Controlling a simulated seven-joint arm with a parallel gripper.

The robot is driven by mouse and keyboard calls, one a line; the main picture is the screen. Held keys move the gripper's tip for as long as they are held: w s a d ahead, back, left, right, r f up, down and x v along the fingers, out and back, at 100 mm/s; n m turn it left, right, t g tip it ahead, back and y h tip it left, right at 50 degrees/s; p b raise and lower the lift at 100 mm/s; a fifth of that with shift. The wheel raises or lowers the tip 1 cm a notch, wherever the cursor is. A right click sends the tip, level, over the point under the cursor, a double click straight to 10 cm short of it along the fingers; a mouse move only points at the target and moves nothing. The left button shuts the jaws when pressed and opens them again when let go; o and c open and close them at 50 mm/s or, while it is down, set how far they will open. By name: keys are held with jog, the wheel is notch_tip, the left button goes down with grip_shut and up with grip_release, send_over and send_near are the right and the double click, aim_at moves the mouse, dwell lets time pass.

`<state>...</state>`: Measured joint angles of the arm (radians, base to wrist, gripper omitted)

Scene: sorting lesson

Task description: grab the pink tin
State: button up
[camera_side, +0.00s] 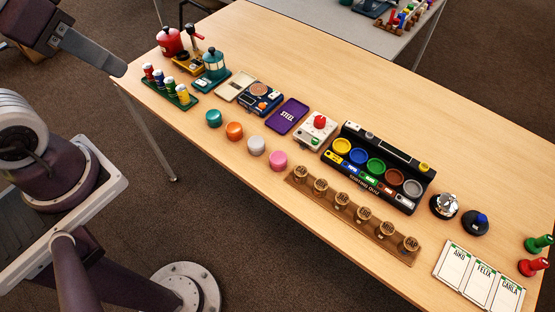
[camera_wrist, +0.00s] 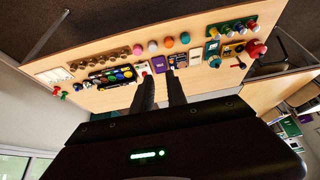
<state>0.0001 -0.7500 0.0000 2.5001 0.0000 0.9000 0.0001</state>
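The pink tin (camera_side: 278,161) is a small round tin on the wooden table, at the near end of a row of similar tins. In the wrist view the pink tin (camera_wrist: 137,49) shows at the top, beyond the fingertips. My gripper (camera_wrist: 160,77) has two dark fingers apart with nothing between them. It is well away from the tin; in the side view part of my arm's end shows at the upper left, above the table's edge.
A white tin (camera_side: 256,146), an orange tin (camera_side: 234,131) and a teal tin (camera_side: 213,118) line up beside the pink one. A brown wooden rack (camera_side: 338,210) with several round pieces lies to the right. A purple tray (camera_side: 288,116) and a white box with a red knob (camera_side: 317,130) stand behind.

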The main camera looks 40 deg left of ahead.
jog(key=o, duration=0.9)
jog(key=n+g+h, duration=0.5)
jog(key=n+h, duration=0.9)
jog(key=n, duration=0.1)
send_over(274, 156)
jog(key=s+a, duration=0.4)
jog(key=s, duration=0.1)
notch_tip(274, 156, down, 18)
jog(key=a+f+n+t, duration=0.1)
jog(key=f+n, duration=0.1)
jog(key=f, duration=0.3)
jog(key=a+f+n+t+y, duration=0.1)
jog(key=a+f+n+t, duration=0.1)
jog(key=f, duration=0.4)
jog(key=a+f+n+t, duration=0.1)
jog(key=f+n+t, duration=0.1)
jog(key=f+n, duration=0.2)
jog(key=shift+w+a+f+y, duration=0.15)
jog(key=shift+w+a+f, duration=0.05)
jog(key=shift+f, duration=0.2)
jog(key=shift+w+a+f+y, duration=0.15)
jog(key=shift+w+a+f, duration=0.05)
jog(key=shift+f, duration=0.2)
jog(key=x, duration=1.2)
jog(key=shift+a+f, duration=0.1)
jog(key=shift+f, duration=0.15)
